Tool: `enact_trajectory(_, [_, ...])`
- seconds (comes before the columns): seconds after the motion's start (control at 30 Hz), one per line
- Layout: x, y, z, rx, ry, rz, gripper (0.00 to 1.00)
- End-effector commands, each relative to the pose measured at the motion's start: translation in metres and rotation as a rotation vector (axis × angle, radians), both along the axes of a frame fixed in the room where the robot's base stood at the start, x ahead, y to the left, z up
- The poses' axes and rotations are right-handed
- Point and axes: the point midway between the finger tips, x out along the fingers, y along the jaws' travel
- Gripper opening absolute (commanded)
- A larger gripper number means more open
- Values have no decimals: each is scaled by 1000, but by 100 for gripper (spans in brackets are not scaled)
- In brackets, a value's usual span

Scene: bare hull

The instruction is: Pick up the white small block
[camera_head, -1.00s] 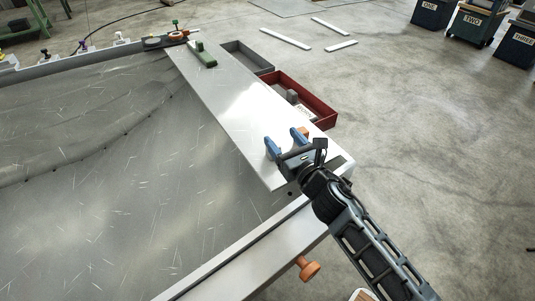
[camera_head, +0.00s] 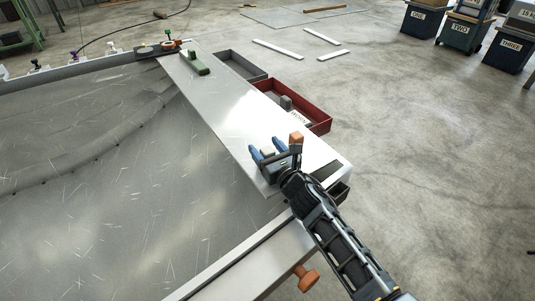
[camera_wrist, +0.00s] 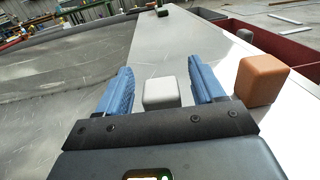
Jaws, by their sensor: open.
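The white small block (camera_wrist: 161,92) sits on the light metal plank (camera_wrist: 150,45) in the wrist view, between the two blue fingers and a little beyond the gripper's dark body. It looks apart from both fingers. In the head view the white block (camera_head: 267,151) shows small between the fingertips. My gripper (camera_head: 265,148) is open and low over the plank's near end. In the wrist view my gripper (camera_wrist: 160,85) has a finger on each side of the block.
An orange block (camera_wrist: 261,80) stands just right of the right finger; it also shows in the head view (camera_head: 296,138). A red tray (camera_head: 318,116) and a grey tray (camera_head: 240,64) lie along the plank's right side. A green object (camera_head: 197,64) lies at the plank's far end.

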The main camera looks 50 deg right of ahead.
Motion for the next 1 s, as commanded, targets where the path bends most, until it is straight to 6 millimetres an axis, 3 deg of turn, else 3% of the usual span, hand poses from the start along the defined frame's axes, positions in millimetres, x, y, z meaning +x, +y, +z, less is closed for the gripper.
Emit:
enact_trajectory(0.1, [9,-3,1,0,0,0,68])
enact_trajectory(0.37, [11,-4,0,0,1,0,68])
enact_trajectory(0.9, [11,-4,0,1,0,0,17])
enact_trajectory(1.0, [11,-4,0,1,0,0,12])
